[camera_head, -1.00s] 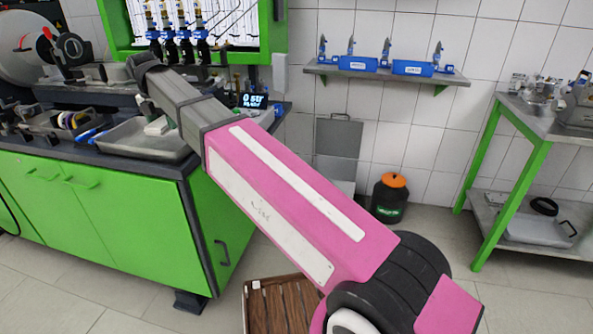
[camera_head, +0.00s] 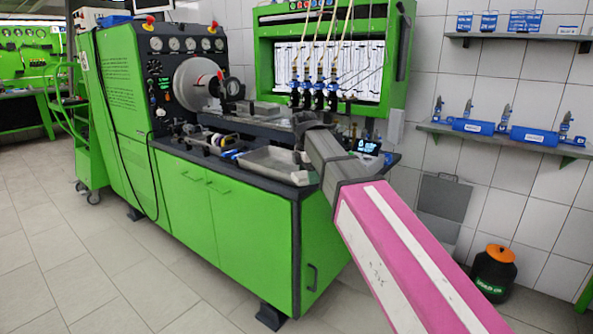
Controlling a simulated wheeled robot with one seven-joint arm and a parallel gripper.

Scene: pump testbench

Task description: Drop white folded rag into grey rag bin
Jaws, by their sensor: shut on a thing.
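My arm reaches from the lower right toward the bench, and its dark wrist end is over the right part of the worktop. My gripper is hidden behind the arm links, so its fingers and anything in them do not show. A small pale thing (camera_head: 302,157) shows beside the wrist, at the right end of a grey metal tray (camera_head: 262,166). I cannot tell whether it is the white folded rag. I see no bin that is clearly grey. A black can with an orange lid (camera_head: 493,274) stands on the floor by the wall at right.
The green test bench (camera_head: 235,215) fills the middle, with a dark worktop and a small display (camera_head: 367,146). A grey panel (camera_head: 443,198) leans on the wall. A shelf (camera_head: 505,137) holds blue parts. The tiled floor (camera_head: 100,265) at left is clear.

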